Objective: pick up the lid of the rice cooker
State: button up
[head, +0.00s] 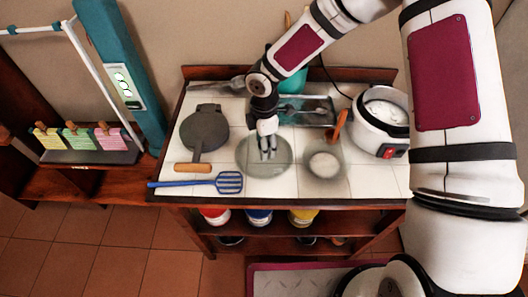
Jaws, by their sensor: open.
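The white rice cooker (370,140) stands at the right of the tiled counter, with a red switch on its front. Its top looks open, with pale contents inside. A round, greyish, translucent disc (246,161) that looks like its glass lid lies on the tiles at the counter's middle. My gripper (268,157) points down over this disc, open, with its fingers in front of the disc's middle. Whether the fingertips touch it cannot be told. The gripper hides part of the disc, and no knob shows clearly.
A dark pan-like utensil (204,130) and a blue slotted spatula (229,183) lie to the left. A clear dish with white contents (323,165) sits close right of the disc, near a wooden-handled utensil (340,124). A tray (310,113) lies behind.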

jog(key=shift+c, duration=0.6)
grip_shut()
